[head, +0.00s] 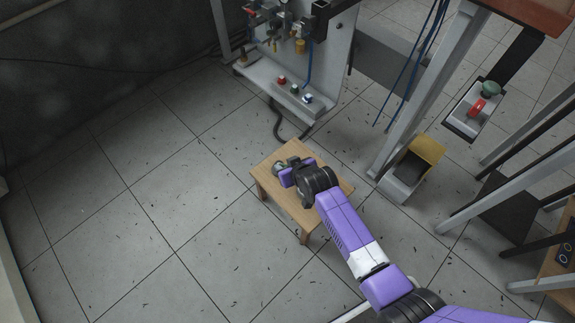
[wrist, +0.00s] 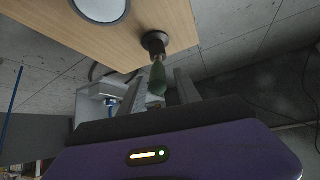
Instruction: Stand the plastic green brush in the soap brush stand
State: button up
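The green brush (wrist: 157,78) is in the wrist view, its green handle between the two fingers of my gripper (wrist: 160,88). A dark round part (wrist: 154,42) at the handle's far end meets the wooden table top; I cannot tell whether it is the brush's head or a separate base. The fingers are apart, with gaps on both sides of the handle. A pale round dish with a dark rim (wrist: 100,8), possibly the soap brush stand, is cut off by the top edge. In the head view my gripper (head: 296,172) is low over the table and largely hides the brush.
The small wooden table (head: 278,157) stands on grey tiles. Behind it is a pneumatic panel (head: 325,70) with buttons on its base and a hose on the floor. A yellow-topped pedal box (head: 425,150) and metal frame legs stand to the right. The floor on the left is clear.

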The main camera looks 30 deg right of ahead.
jog(key=shift+s+r+p, duration=0.15)
jog(key=shift+r+p, duration=0.3)
jog(key=shift+r, duration=0.15)
jog(key=p+v, duration=0.4)
jog(key=v, duration=0.7)
jog(key=shift+s, duration=0.2)
jog(key=shift+r, duration=0.1)
jog(key=s+a+r+t, duration=0.1)
jog(key=s+r+t, duration=0.15)
jog(key=s, duration=0.65)
jog(key=s+r+t, duration=0.1)
jog(key=s+r, duration=0.3)
jog(key=s, duration=0.5)
jog(key=s+r+t, duration=0.1)
jog(key=s+r, duration=0.5)
jog(key=r, duration=0.3)
jog(key=s+r+t, duration=0.2)
jog(key=s+r, duration=0.4)
jog(key=r, duration=0.4)
jog(key=shift+a, duration=0.25)
